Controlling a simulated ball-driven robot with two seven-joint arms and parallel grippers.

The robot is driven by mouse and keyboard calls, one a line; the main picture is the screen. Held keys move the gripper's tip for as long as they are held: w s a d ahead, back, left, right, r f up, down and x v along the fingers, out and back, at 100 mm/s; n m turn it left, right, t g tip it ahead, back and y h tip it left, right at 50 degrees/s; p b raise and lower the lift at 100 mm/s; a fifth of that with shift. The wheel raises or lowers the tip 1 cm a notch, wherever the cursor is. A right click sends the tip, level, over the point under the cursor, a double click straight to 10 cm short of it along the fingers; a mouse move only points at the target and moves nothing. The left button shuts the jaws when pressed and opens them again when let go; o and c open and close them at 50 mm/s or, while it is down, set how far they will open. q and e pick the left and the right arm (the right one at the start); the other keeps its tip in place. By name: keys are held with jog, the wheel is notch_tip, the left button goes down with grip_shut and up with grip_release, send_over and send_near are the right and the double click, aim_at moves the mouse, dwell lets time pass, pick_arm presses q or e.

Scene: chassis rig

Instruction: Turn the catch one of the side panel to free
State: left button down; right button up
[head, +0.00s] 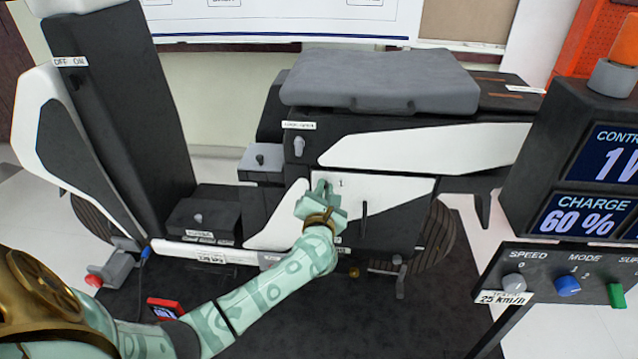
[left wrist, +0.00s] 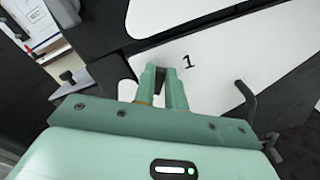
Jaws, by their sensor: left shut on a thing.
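The side panel (head: 395,188) is a white and black plate low on the chassis, marked with a "1"; it also fills much of the left wrist view (left wrist: 215,75). My left gripper (head: 322,188) is at the panel, just left of the "1". In the left wrist view its fingers (left wrist: 163,85) are close together on a small dark piece, catch one (left wrist: 160,70), mostly hidden between them. The catch's turn angle cannot be told. A dark bent handle (head: 364,220) stands on the panel to the right of the gripper. My right gripper is not in view.
A grey seat pad (head: 380,80) lies on top of the chassis. A control console (head: 570,270) with knobs and screens stands at the right. A tall black seat back (head: 115,110) rises at the left. A red-edged device (head: 165,308) lies on the dark mat.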

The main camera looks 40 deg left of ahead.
pick_arm(q)
jog(key=m+p, duration=0.1)
jog(key=m, duration=0.1)
jog(key=m+p, duration=0.3)
jog(key=shift+w+d+m, duration=0.1)
jog(key=shift+d+m, duration=0.15)
jog(key=shift+m, duration=0.05)
jog(key=shift+f+m+p, duration=0.3)
jog(key=shift+m+p, duration=0.3)
jog(key=shift+m, duration=0.8)
jog(key=shift+f+m+p, duration=0.3)
jog(key=shift+m+p, duration=0.25)
jog(key=shift+m, duration=0.85)
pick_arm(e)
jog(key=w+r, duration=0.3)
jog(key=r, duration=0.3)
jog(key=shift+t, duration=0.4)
pick_arm(q)
jog(key=c, duration=1.4)
grip_release()
jog(key=shift+w, duration=0.1)
jog(key=shift+c, duration=0.2)
